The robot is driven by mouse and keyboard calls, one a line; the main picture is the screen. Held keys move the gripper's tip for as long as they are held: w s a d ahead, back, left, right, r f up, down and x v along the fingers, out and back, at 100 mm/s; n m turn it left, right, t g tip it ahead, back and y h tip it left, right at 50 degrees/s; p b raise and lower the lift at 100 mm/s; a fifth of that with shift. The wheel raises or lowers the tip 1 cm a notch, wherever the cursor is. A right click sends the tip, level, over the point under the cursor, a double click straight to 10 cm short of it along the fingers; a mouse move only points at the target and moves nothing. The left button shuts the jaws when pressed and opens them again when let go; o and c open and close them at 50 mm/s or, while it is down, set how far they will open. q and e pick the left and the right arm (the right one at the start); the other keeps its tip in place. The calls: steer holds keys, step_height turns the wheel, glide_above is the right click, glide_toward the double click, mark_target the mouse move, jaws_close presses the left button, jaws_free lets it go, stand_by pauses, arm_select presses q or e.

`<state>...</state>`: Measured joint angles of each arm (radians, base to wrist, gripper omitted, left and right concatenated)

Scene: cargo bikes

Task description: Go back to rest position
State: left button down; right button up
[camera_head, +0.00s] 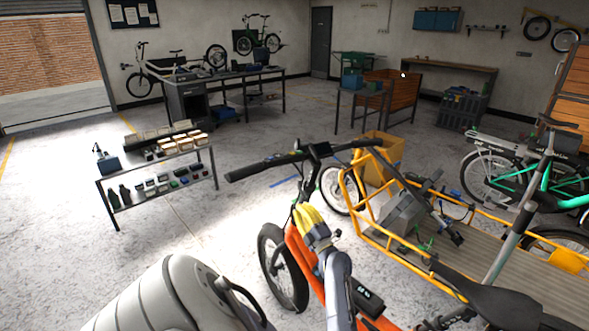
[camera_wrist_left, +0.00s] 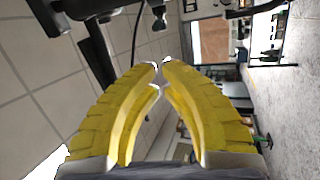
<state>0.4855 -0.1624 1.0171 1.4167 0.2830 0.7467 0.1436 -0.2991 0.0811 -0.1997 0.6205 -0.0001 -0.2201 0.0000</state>
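My left gripper (camera_head: 303,210) has yellow ribbed fingers and sits over the front of the orange cargo bike (camera_head: 301,252), just below its black handlebar (camera_head: 275,164) in the picture. In the left wrist view the two fingers of the left gripper (camera_wrist_left: 160,66) lean together and their tips meet or nearly meet. I see nothing held between them. Dark bike parts (camera_wrist_left: 155,20) show beyond the tips; whether any touch the fingers is unclear. I cannot make out my right gripper in either view.
A yellow-railed cargo bed (camera_head: 353,205) with a grey box (camera_head: 405,212) stands right of the handlebar. A black saddle (camera_head: 485,292) is at lower right. A low shelf (camera_head: 158,166) with small items stands at left. Open floor (camera_head: 65,240) lies left of the bike.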

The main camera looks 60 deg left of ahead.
arm_select(q)
steer(key=w+d+m+t+h, duration=0.8)
steer(key=d+m+t, duration=0.55)
steer(key=m, duration=0.55)
steer(key=s+d+f+m+h, duration=0.2)
steer(key=d+f+m+h, duration=0.4)
steer(key=d+m, duration=0.4)
steer(key=s+d+f+m+g+h, duration=0.4)
steer(key=s+d+f+m, duration=0.3)
steer(key=s, duration=0.4)
steer(key=s+d+m+g, duration=0.2)
steer(key=s+d, duration=0.1)
steer(key=s, duration=0.5)
steer(key=s+d+m+g, duration=0.2)
steer(key=s+d, duration=0.1)
steer(key=s, duration=0.5)
steer(key=s+d+f+g+h, duration=0.1)
steer(key=d+f, duration=0.2)
steer(key=f, duration=1.3)
steer(key=s+d+f+g+h, duration=0.1)
steer(key=s+d+f+g, duration=0.1)
steer(key=f, duration=1.4)
steer(key=s+f+n+g+h, duration=0.1)
steer(key=s+f+n+g, duration=0.2)
steer(key=s+f, duration=1.7)
steer(key=shift+s+d+f+h, duration=0.2)
steer(key=shift+s+h, duration=0.2)
steer(key=shift+s, duration=0.25)
